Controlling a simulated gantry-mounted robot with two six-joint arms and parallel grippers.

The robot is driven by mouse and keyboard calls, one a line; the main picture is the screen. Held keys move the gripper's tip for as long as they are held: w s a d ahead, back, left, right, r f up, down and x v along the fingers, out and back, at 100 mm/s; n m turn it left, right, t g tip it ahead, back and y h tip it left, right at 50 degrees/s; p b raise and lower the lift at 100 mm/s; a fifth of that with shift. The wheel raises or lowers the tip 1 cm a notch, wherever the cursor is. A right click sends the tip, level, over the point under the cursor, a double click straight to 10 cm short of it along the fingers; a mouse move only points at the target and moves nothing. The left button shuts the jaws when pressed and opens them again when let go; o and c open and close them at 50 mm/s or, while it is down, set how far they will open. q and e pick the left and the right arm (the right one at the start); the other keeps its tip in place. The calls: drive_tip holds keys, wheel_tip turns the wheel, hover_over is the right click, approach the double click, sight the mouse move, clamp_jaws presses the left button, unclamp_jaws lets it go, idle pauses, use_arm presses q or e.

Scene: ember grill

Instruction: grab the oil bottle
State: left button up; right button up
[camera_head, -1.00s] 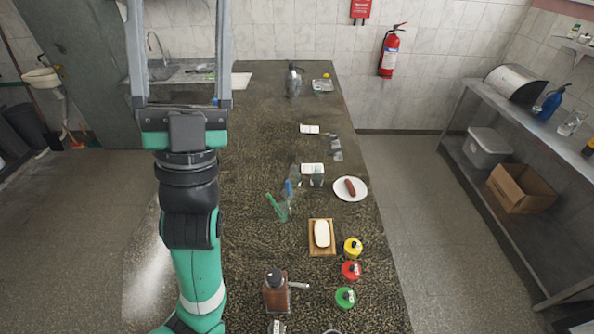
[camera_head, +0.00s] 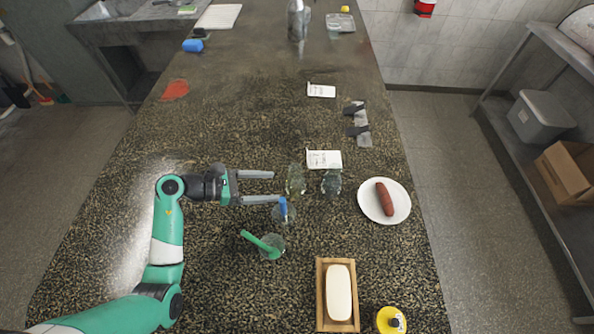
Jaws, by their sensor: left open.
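My left gripper (camera_head: 275,187) is open and empty over the counter, its two grey fingers pointing right. Just past its fingertips stands a small clear glass bottle (camera_head: 295,180) with a faint yellowish tint, apart from the fingers as far as I can tell. A second clear glass container (camera_head: 331,182) stands to its right. Neither label is readable, so I cannot tell for sure which is the oil bottle. My right gripper is not in view.
A white card (camera_head: 324,160) is behind the glasses. The counter's left side is mostly clear.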

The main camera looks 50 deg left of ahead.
sight(288, 194)
use_arm(q)
drive_tip(key=shift+d+f, duration=0.2)
drive_tip(key=shift+d, duration=0.05)
drive_tip(key=b+x, duration=0.1)
drive_tip(key=x, duration=0.4)
drive_tip(key=shift+w+d+f, duration=0.1)
drive_tip(key=shift+w+d, duration=0.05)
drive_tip(key=shift+w, duration=0.2)
drive_tip(key=shift+a+b+x, duration=0.1)
drive_tip(key=shift+b+x, duration=0.2)
drive_tip(key=shift+x, duration=1.05)
drive_tip(key=shift+a+b+x, duration=0.15)
drive_tip(key=shift+b+x, duration=0.15)
drive_tip(key=shift+x, duration=1.05)
drive_tip(key=shift+f, duration=0.1)
clamp_jaws()
drive_tip(key=shift+w+r+p, duration=0.1)
drive_tip(key=shift+r+p, duration=0.45)
drive_tip(key=shift+r, duration=0.8)
drive_tip(key=shift+r+p, duration=0.95)
drive_tip(key=shift+r, duration=2.7)
